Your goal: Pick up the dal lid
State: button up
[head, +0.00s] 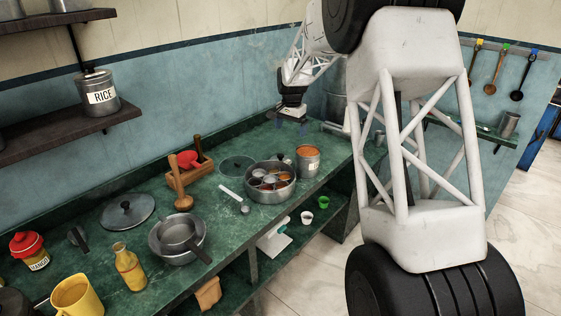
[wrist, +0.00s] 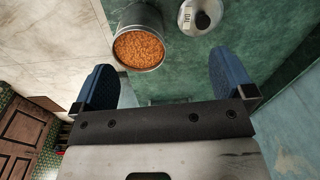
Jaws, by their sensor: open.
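In the wrist view, a round grey lid-like thing with a black knob (wrist: 203,18) shows at the top, with a small pale label at its left edge. I cannot tell whether it is a loose lid or sits on a jar, nor match it in the head view. Left of it stands an open steel tin of orange dal (wrist: 138,48), also in the head view (head: 308,164). My gripper (head: 290,122) is open and empty over the far end of the counter; its blue fingers (wrist: 158,82) are wide apart, touching neither.
On the green counter (head: 95,240) stand a round spice box (head: 270,195), a clear lid (head: 237,165), a wooden rack (head: 190,173), a pan (head: 178,240) and a grey pot lid (head: 128,211). A RICE jar (head: 96,93) stands on the wall shelf (head: 50,133).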

jog(key=m, duration=0.2)
send_over(280, 155)
jog(key=f, duration=1.1)
jog(key=shift+w+d+f, duration=0.2)
jog(key=shift+d, duration=0.05)
jog(key=shift+f, duration=1.3)
jog(key=shift+a+f, duration=0.15)
jog(key=shift+f, duration=2.45)
jog(key=shift+s+f, duration=0.1)
jog(key=c, duration=1.7)
